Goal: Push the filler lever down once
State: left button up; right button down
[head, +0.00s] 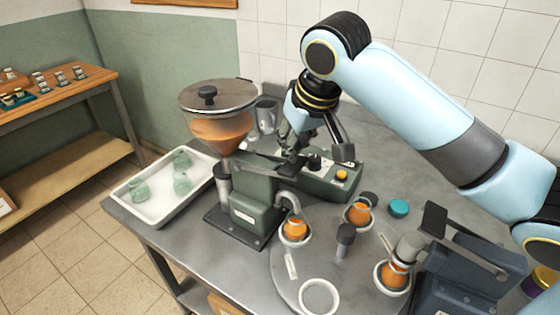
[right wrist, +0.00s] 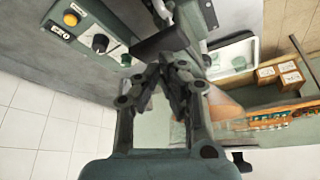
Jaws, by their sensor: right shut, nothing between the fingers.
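The filler (head: 257,214) is a green machine with a clear hopper (head: 225,130) of orange filling and a dark lid. Its lever has a black grip, seen in the head view (head: 291,169) and at the upper middle of the right wrist view (right wrist: 160,43). My right gripper (head: 288,156) comes down from above with its fingers shut and empty, right at the grip. The wrist view also shows its closed fingertips (right wrist: 174,72) close to the grip; whether they touch it I cannot tell. An orange-filled jar (head: 295,229) stands under the spout. My left gripper is out of view.
A round turntable (head: 350,285) carries orange-filled jars (head: 358,213) and an empty white ring (head: 319,296). A teal lid (head: 398,208) lies behind. A dark machine (head: 455,270) stands at right. A white tray (head: 146,217) with green jars stands left of the filler.

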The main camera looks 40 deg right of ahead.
aim_at(296, 164)
jog(key=shift+f, duration=0.1)
jog(key=shift+s+f+b, duration=0.15)
jog(key=shift+f+b, duration=0.45)
jog(key=shift+f, duration=1.05)
jog(key=shift+s+f+b, duration=0.15)
jog(key=shift+f+b, duration=0.4)
jog(key=shift+f, duration=1.1)
jog(key=shift+r, duration=0.1)
notch_tip(296, 164, up, 3)
jog(key=p, duration=0.3)
jog(key=shift+r, duration=1.8)
jog(key=shift+r, duration=2.55)
